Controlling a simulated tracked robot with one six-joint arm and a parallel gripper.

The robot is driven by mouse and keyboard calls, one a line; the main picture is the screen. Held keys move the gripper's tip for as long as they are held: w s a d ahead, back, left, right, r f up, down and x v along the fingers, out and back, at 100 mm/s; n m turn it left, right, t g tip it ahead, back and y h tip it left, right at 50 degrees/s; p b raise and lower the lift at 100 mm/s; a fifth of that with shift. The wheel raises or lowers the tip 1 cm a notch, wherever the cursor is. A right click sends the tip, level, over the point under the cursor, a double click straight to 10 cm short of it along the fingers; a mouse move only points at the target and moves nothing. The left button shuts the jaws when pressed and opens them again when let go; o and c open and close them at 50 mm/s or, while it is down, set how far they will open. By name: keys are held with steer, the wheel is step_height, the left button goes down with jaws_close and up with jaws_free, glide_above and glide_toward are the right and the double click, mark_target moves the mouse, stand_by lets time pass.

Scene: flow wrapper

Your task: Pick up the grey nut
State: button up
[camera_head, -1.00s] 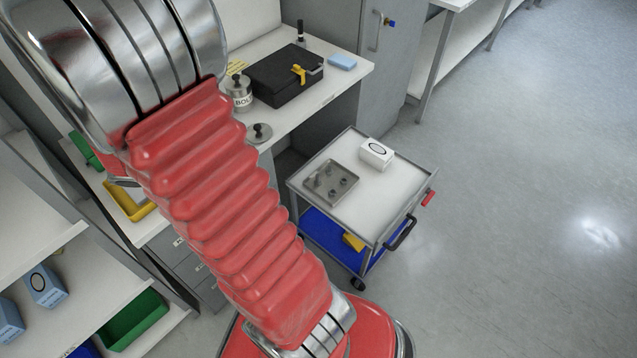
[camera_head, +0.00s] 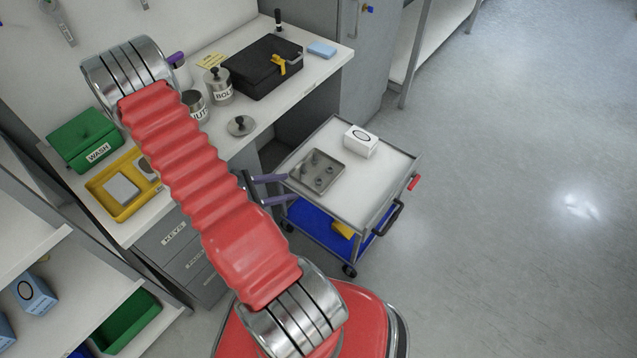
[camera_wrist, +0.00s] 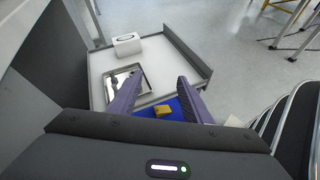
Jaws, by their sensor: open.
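A shallow grey metal tray (camera_head: 341,172) lies on the white top of a small cart. Several small grey metal pieces (camera_head: 319,182) sit in it; they look like nuts and bolts, but are too small to tell which is the grey nut. In the wrist view the tray (camera_wrist: 141,87) is partly hidden behind the left finger. My gripper (camera_head: 291,187) has purple fingers, open and empty, beside the cart's left edge. In the wrist view my gripper (camera_wrist: 160,78) shows its fingers spread wide, with the tray towards the left finger.
A white box (camera_head: 360,142) stands on the cart (camera_head: 375,190) behind the tray. The bench holds a black case (camera_head: 262,66), a jar labelled BOLT (camera_head: 218,88), a NUT jar (camera_head: 196,106) and a loose lid (camera_head: 240,126). The floor at right is clear.

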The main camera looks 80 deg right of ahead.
steer(key=d+f+n+t+h, duration=0.3)
steer(key=f+n, duration=0.3)
steer(key=f, duration=0.8)
steer(key=shift+s+d+n+t, duration=0.3)
steer(key=shift+d+t, duration=0.2)
steer(key=shift+d, duration=0.4)
steer(key=shift+x, duration=4.25)
steer(key=shift+r, duration=0.1)
steer(key=shift+d, duration=0.15)
